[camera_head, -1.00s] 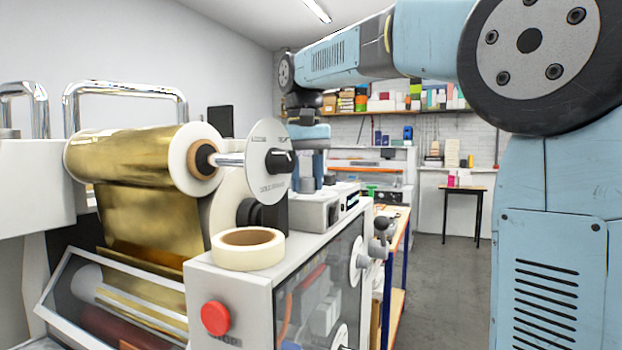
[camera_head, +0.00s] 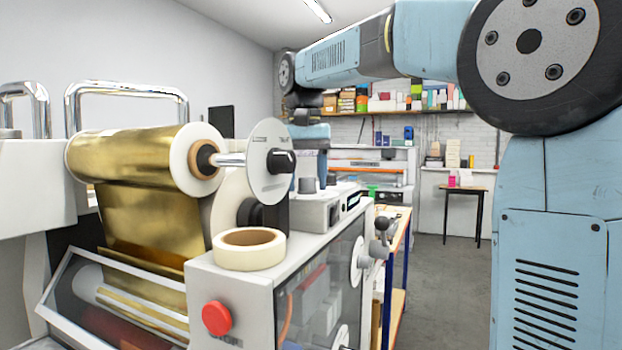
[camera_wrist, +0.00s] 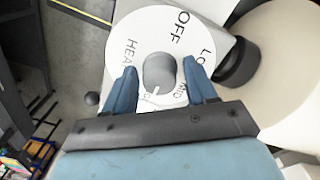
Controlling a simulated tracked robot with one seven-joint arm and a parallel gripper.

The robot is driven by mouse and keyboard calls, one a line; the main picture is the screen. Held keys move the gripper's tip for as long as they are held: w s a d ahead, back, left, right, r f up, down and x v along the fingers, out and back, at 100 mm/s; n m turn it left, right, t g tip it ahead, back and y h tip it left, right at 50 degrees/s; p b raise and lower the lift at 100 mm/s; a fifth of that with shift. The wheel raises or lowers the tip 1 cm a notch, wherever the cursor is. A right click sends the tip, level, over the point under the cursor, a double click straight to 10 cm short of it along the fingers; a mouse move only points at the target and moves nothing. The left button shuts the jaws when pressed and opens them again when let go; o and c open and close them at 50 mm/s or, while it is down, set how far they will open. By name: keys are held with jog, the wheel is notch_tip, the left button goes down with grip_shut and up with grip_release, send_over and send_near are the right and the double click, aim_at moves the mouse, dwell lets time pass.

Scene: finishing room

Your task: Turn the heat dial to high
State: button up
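The heat dial is a white disc (camera_wrist: 128,62) marked OFF, LO, MID and HEAT, with a grey round knob (camera_wrist: 160,71) at its centre. A pale pointer line on the knob points toward the bottom of the wrist view, left of MID; the lettering there is partly hidden. My gripper (camera_wrist: 160,64) is open, with one blue finger on each side of the knob and a visible gap at each side. In the head view the grey knob (camera_head: 307,185) stands on the machine's control box, and my gripper (camera_head: 309,160) is small and partly hidden above it.
A tape roll (camera_head: 249,250) and a red stop button (camera_head: 216,318) are at the front. Open floor (camera_head: 445,285) lies to the right.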

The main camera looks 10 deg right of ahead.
aim_at(305, 178)
jog(key=shift+o, duration=0.6)
notch_tip(305, 178, up, 14)
jog(key=shift+a+f, duration=0.15)
jog(key=shift+a, duration=0.1)
jog(key=shift+d+f, duration=0.1)
dwell(0.4)
